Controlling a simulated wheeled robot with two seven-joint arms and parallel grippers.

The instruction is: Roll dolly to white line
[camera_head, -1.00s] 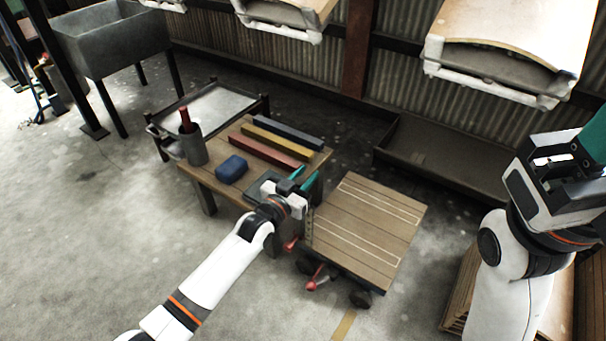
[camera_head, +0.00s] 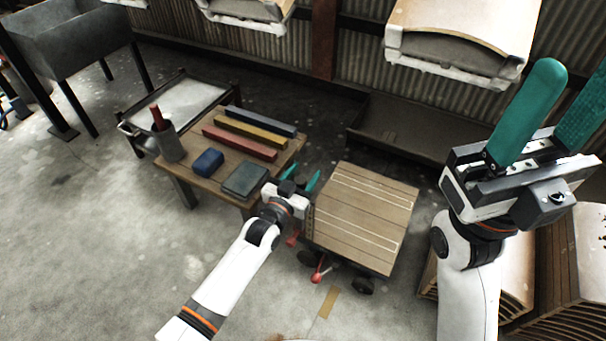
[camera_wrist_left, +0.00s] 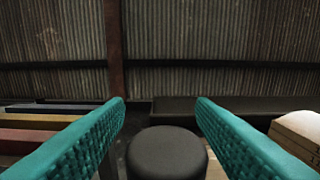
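The dolly (camera_head: 365,220) has a plank top with thin white lines, dark castors and a red lever (camera_head: 320,273) at its near left corner. It stands right of the wooden table. My left gripper (camera_head: 302,181) is at the dolly's left edge. Its teal fingers are apart, with a dark round-topped thing (camera_wrist_left: 167,152) low between them in the left wrist view; I cannot tell whether they touch it. My right gripper (camera_head: 575,85) is raised at the right, fingers apart, nothing between them. A tan strip (camera_head: 326,302) lies on the floor near the dolly; I see no clear white floor line.
The wooden table (camera_head: 190,178) holds colored bars, a blue block (camera_head: 207,162), a grey box (camera_head: 245,180) and a cup (camera_head: 169,143). A low dark tray (camera_head: 410,135) lies behind the dolly. Slatted wooden pieces (camera_head: 540,262) stand at right. The near-left floor is clear.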

